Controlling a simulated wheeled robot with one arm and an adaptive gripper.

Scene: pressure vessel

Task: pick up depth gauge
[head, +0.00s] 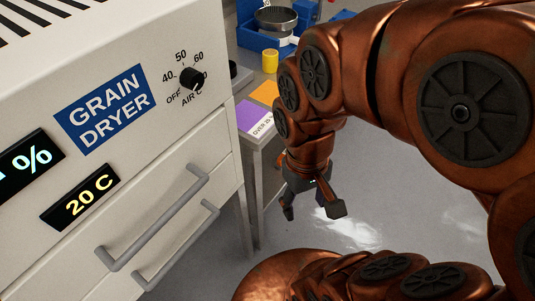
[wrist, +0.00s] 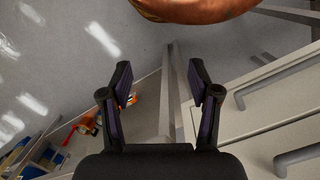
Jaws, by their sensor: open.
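I cannot make out a depth gauge in either view. My gripper (head: 313,207) hangs from the copper-coloured arm in the head view, to the right of the grain dryer's drawers and near the workbench. Its two dark fingers are spread and hold nothing. In the wrist view my gripper (wrist: 160,74) also shows open and empty, with a grey metal post and the floor beyond its fingers. My arm hides much of the right side of the head view.
A grain dryer (head: 75,150) with a dial and two drawer handles (head: 155,222) fills the left. Behind it a workbench (head: 247,88) bears purple and orange cards, a yellow cup (head: 270,61) and a blue bin (head: 253,37) with a sieve. Grey floor (head: 400,215) is open on the right.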

